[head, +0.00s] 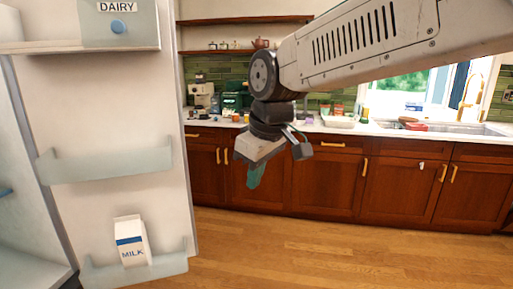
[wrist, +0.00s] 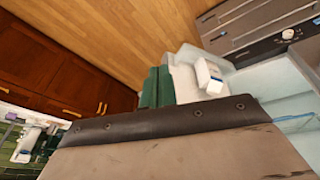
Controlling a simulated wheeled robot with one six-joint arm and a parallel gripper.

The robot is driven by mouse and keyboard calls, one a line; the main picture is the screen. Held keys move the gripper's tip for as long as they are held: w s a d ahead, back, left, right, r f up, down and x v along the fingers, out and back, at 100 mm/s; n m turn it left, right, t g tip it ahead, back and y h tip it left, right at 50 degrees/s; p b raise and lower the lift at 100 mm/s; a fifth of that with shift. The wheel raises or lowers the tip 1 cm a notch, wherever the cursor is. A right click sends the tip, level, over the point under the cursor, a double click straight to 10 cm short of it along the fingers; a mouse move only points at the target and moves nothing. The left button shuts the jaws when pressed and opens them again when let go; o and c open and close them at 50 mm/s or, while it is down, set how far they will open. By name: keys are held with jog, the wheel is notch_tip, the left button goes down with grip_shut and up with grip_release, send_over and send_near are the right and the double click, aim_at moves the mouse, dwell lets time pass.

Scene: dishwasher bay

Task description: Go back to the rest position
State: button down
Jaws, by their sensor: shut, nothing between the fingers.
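My gripper (head: 255,176) hangs from my raised arm near the middle of the head view, with its green fingers pointing down. It is in the air in front of the wooden cabinets, to the right of the open fridge door (head: 110,115). In the wrist view the green fingers of my gripper (wrist: 157,86) lie close together, shut, with nothing seen between them. A white and blue milk carton (head: 131,242) stands in the door's lowest shelf, apart from my gripper. The carton also shows in the wrist view (wrist: 209,77), to the right of the fingers.
The fridge door fills the left, with a middle shelf (head: 105,172) and a dairy box (head: 118,24). A counter with a sink (head: 455,128) runs along the back above the cabinets (head: 330,185). The wooden floor (head: 330,250) is clear. An appliance with a dial shows in the wrist view (wrist: 265,40).

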jog(key=s+d+f+m, duration=0.2)
jog(key=s+d+m, duration=0.1)
jog(key=s+d, duration=0.4)
jog(key=s+d+f+m+g+h, duration=0.1)
jog(key=s+d+f+m, duration=0.2)
jog(key=s+d, duration=0.5)
jog(key=s+d+f+m+h, duration=0.1)
jog(key=s+d+m, duration=0.4)
jog(key=d, duration=0.8)
jog(key=s+f, duration=0.1)
jog(key=s, duration=0.2)
jog(key=shift+f, duration=0.3)
